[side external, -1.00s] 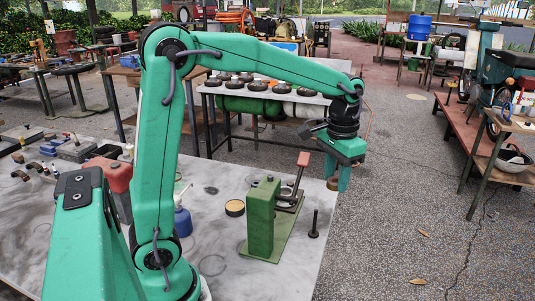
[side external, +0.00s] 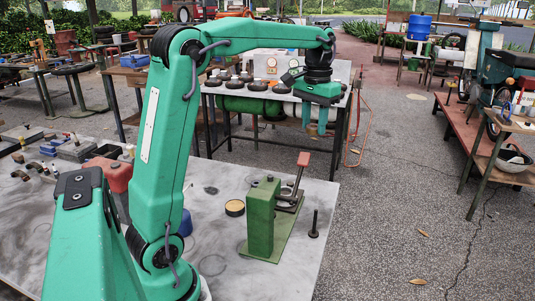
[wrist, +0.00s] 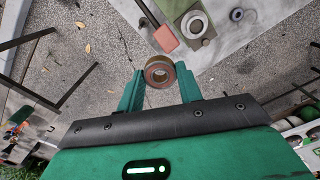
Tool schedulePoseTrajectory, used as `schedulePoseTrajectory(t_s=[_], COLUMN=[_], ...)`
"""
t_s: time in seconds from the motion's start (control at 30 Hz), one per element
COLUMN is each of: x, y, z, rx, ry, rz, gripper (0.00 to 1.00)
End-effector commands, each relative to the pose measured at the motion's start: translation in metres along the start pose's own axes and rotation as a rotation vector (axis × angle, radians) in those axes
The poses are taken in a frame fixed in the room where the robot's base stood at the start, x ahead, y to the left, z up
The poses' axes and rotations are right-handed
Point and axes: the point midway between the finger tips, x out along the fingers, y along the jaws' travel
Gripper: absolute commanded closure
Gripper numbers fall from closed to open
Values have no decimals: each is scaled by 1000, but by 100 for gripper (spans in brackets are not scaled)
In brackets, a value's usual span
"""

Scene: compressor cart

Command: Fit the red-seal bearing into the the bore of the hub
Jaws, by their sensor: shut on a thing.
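My gripper (wrist: 159,84) is shut on the red-seal bearing, a brass-coloured ring (wrist: 159,60) with a reddish face and open centre, in the wrist view. In the side external view my gripper (side external: 314,128) points down, high up and beyond the table edge; the bearing is hard to make out there. The hub (wrist: 196,25) appears to be the round grey part with a dark bore in the wrist view, on the green fixture, well apart from the bearing.
A red-handled lever (side external: 299,173) rises beside the green block. A dark upright bolt (side external: 314,225) and a round yellowish tin (side external: 235,208) stand on the grey table (side external: 220,270). A bench with several round parts (side external: 256,86) lies behind. The air around my gripper looks clear.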

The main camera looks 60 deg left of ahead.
Motion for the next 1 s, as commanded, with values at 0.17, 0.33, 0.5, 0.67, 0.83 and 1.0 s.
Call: schedulePoseTrajectory(t_s=[0.17,0.33,0.5,0.67,0.83,1.0], x=[1,1,2,14,38,72], y=[-46,-76,-101,-108,-108,-108], z=[-11,-15,-17,-17,-17,-17], rx=[-100,-162,-212,-227,-226,-226], ry=[1,0,-1,-2,-3,-5], rz=[0,0,0,0,1,1], gripper=[83,83,83,83,83,83])
